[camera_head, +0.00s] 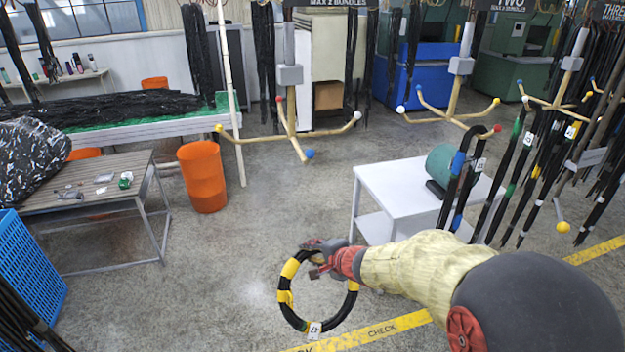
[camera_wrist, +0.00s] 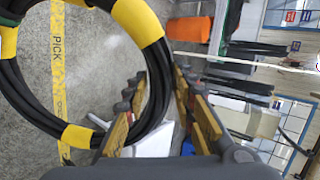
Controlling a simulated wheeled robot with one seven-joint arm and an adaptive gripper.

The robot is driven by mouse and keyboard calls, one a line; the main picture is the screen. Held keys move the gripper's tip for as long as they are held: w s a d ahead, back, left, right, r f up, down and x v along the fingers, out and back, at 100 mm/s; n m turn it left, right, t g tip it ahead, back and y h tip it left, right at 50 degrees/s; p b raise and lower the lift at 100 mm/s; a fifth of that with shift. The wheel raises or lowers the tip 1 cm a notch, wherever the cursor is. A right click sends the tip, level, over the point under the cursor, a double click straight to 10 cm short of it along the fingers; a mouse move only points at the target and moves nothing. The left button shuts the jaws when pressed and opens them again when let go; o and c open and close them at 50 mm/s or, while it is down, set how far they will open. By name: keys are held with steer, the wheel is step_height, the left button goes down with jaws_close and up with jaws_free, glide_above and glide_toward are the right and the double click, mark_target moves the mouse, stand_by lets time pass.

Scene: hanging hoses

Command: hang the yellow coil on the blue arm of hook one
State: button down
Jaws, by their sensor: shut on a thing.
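The yellow coil (camera_head: 290,268) is a ring of black hose with yellow bands and a small white tag at its bottom. My gripper (camera_head: 318,256) is shut on its upper right part, and the coil hangs upright above the floor. In the wrist view the coil (camera_wrist: 137,20) fills the left side, against the fingers (camera_wrist: 158,90). Hook one (camera_head: 290,75) stands behind, its top sign partly cut off. Its blue-tipped arm (camera_head: 309,154) points towards me and is bare. Its other tips are yellow, red and white. The coil is below and in front of the hook, apart from it.
A white table (camera_head: 385,185) with a green roll stands right of centre. Hook two (camera_head: 460,68) and hanging hoses (camera_head: 515,170) are at the right. An orange bin (camera_head: 203,178) and a grey table (camera_head: 90,185) are at the left. Floor below hook one is clear.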

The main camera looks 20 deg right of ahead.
step_height(320, 180, up, 20)
steer(key=p, duration=1.8)
steer(key=shift+f, duration=0.25)
steer(key=c, duration=2)
jaws_free()
jaws_close()
